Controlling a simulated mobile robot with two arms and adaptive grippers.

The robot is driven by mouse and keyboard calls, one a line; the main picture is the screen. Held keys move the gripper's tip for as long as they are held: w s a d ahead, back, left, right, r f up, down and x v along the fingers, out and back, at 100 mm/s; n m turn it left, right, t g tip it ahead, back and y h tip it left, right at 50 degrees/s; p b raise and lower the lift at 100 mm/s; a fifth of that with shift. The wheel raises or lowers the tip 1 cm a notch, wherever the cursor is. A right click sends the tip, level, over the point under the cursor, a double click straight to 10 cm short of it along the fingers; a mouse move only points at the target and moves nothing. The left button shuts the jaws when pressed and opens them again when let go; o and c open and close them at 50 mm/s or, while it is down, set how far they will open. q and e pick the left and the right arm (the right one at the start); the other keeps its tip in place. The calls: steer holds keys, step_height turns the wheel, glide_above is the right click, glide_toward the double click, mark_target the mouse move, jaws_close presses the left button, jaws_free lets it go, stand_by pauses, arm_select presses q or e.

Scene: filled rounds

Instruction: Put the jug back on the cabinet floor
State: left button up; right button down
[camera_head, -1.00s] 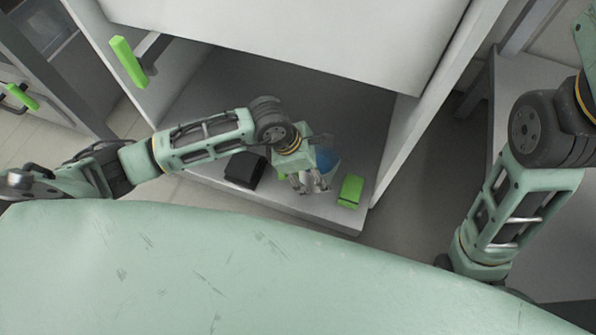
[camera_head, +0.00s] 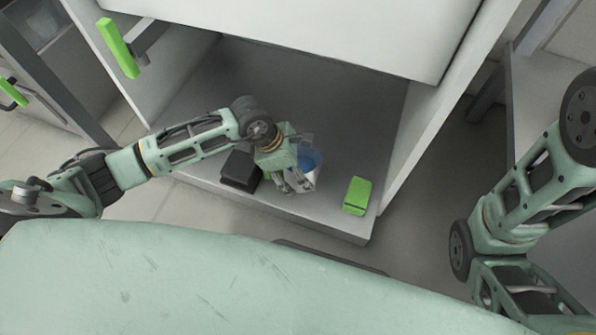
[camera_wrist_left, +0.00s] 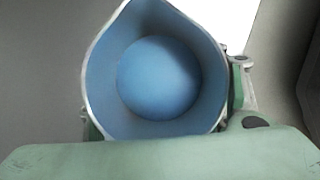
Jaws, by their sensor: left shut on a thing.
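The jug (camera_head: 310,165) is pale outside and blue inside. It is at the open lower compartment of the white cabinet, just above or on the floor (camera_head: 330,105); I cannot tell which. My left gripper (camera_head: 290,187) is shut on the jug from its left side and hides part of it. In the left wrist view the jug (camera_wrist_left: 104,80) shows its open mouth and spout, with a round blue shape inside. My right arm shows at the right of the head view, but its gripper is out of sight.
A black box (camera_head: 240,170) stands on the cabinet floor left of the jug, close to my left gripper. A green box (camera_head: 357,195) stands to the right near the front edge. The back of the floor looks clear. A green handle (camera_head: 118,47) sticks out at upper left.

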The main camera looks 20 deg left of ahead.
arm_select(q)
steer(key=shift+f, duration=0.1)
steer(key=o, duration=1.8)
